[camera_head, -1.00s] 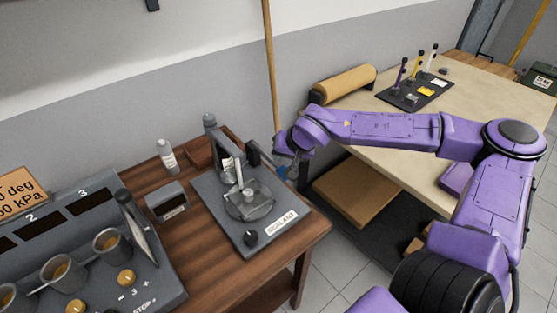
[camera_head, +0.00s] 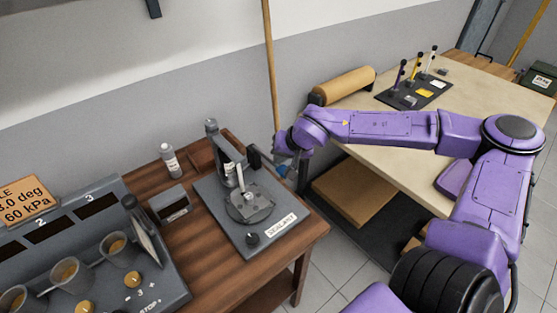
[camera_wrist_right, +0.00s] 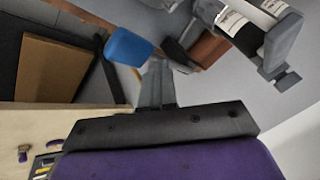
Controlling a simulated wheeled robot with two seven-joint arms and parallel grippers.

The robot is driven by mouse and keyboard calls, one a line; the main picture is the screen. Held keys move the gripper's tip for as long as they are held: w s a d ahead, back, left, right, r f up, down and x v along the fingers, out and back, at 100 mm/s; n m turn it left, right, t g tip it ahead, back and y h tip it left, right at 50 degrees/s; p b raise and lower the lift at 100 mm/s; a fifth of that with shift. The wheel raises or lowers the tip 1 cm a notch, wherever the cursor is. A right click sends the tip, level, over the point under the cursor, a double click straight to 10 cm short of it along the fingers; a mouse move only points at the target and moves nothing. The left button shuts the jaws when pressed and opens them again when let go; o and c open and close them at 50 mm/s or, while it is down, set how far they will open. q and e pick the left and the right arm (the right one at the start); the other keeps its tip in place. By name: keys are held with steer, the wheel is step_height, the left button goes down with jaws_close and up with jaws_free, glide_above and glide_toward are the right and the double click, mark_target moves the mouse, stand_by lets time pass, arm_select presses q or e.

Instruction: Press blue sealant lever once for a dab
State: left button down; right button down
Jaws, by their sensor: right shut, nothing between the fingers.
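The sealant station (camera_head: 214,222) is a grey base with a white "SEALANT" label, an upright dispenser and a round clear dish (camera_head: 250,204), on the brown wooden table. The blue lever tip (camera_head: 283,169) shows at the dispenser's right side, partly hidden by my wrist. In the right wrist view the blue lever tip (camera_wrist_right: 128,46) is just beyond and left of my fingertips. My right gripper (camera_wrist_right: 157,68) is shut and empty, with a small apparent gap to the blue tip; contact is hard to judge. My left gripper is not in view.
A bottle (camera_head: 171,161) and a small grey box (camera_head: 169,204) stand left of the station. A grey console with cups (camera_head: 121,251) is at lower left. The beige bench (camera_head: 385,145) lies under my right arm, with a brown roll (camera_head: 343,86) near a wooden pole (camera_head: 270,62).

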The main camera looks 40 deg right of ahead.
steer(key=shift+r+p, duration=0.9)
steer(key=shift+f, duration=0.1)
steer(key=shift+w+r, duration=0.15)
steer(key=shift+r, duration=1.3)
step_height(320, 180, up, 2)
steer(key=shift+w+r, duration=0.1)
